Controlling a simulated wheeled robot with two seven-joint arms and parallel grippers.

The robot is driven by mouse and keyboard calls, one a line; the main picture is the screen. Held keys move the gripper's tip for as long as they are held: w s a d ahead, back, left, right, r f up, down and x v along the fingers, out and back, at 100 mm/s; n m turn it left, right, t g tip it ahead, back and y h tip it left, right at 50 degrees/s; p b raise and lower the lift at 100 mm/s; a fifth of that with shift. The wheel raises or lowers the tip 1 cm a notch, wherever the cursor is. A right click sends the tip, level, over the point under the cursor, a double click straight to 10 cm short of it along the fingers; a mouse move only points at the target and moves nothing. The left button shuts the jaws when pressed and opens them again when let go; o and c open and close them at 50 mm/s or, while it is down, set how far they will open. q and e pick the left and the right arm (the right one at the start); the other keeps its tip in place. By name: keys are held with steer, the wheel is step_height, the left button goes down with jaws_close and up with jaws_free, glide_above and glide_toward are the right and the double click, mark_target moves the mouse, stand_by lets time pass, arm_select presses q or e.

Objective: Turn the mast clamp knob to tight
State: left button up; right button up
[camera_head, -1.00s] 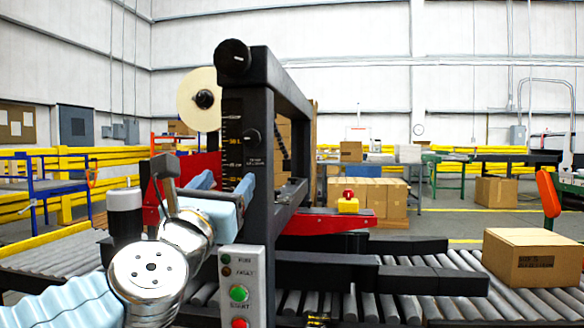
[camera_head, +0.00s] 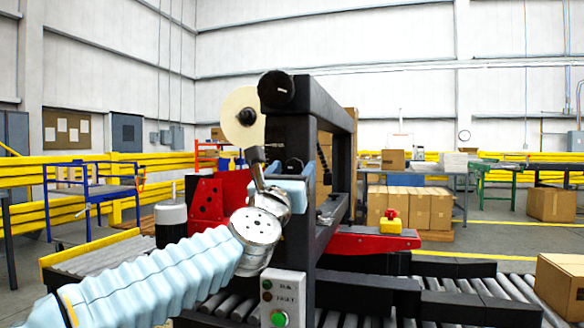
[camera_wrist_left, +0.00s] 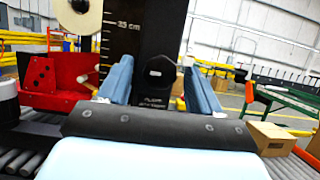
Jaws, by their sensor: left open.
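The mast clamp knob (camera_wrist_left: 160,72) is a black knob on the front face of the dark upright mast (camera_wrist_left: 148,22), with a label under it that I cannot read clearly. My left gripper (camera_wrist_left: 162,82) is open, with one light blue finger on each side of the knob. I cannot tell if either finger touches it. In the head view the knob (camera_head: 296,168) shows just above my left gripper (camera_head: 291,186), whose fingers are mostly hidden behind my wrist. My right gripper is in neither view.
A grey control box (camera_head: 284,300) with a green button stands below my wrist. A red plate (camera_head: 217,205) is left of the mast. A yellow box with a red button (camera_head: 391,221) sits on a red beam to the right. Rollers and cartons (camera_head: 562,284) lie further right.

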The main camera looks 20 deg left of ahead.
arm_select(q)
steer(key=c, duration=1)
